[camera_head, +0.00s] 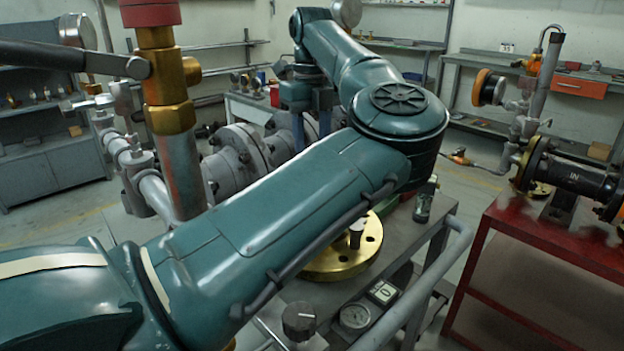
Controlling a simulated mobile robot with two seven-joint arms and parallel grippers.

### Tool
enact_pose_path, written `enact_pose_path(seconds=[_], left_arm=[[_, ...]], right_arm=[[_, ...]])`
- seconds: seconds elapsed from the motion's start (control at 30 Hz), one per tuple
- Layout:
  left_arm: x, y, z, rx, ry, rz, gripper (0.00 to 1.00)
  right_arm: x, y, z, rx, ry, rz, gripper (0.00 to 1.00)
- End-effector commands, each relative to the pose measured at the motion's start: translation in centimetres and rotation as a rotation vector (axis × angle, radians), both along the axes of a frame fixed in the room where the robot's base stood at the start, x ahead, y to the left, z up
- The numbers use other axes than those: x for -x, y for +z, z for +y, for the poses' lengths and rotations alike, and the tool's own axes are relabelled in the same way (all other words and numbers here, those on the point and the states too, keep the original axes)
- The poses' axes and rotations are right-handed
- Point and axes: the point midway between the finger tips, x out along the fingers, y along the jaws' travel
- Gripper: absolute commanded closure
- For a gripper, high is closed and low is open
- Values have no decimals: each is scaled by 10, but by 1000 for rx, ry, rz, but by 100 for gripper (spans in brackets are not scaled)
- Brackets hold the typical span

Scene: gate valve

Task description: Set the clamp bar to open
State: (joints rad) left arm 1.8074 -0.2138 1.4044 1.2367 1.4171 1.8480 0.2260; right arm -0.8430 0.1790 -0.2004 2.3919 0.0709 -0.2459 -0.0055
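My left arm crosses the picture from the lower left, bends at the elbow right of centre and folds back to the upper middle. My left gripper (305,95) seems to hang there, small and partly hidden behind my forearm, near grey pipe flanges (237,160). Whether its fingers are apart, or touch anything, cannot be told. I cannot pick out the clamp bar with certainty; my arm covers much of the bench middle. A dark lever (60,58) joins a brass fitting (167,92) on an upright pipe at left. My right gripper is not in view.
A brass flange (345,255), dial knob (299,320), gauge (355,317) and counter (383,292) sit on the bench, behind a grey rail (420,290). A red stand (545,240) with piping is at right.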

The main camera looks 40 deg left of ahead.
Motion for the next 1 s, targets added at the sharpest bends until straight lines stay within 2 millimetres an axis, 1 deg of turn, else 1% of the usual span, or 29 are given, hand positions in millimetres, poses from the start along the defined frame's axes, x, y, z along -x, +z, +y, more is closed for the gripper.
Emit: enact_pose_path(seconds=[0.03,0.2,0.3,0.4,0.5,0.6,0.87,1.0], left_arm=[[0,-14,-1,2,1,4,60],[1,-50,0,1,0,3,60],[0,-67,0,0,0,2,60],[0,-81,0,0,0,2,60],[0,-89,0,0,-1,2,60],[0,-93,0,0,-1,0,60],[0,-94,0,0,-1,0,60],[0,-94,0,0,-1,0,70]], right_arm=[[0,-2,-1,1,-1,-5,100],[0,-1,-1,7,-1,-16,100],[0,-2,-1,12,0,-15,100],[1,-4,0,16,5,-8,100],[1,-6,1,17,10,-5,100],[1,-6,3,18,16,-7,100],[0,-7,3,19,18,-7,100],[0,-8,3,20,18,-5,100]])
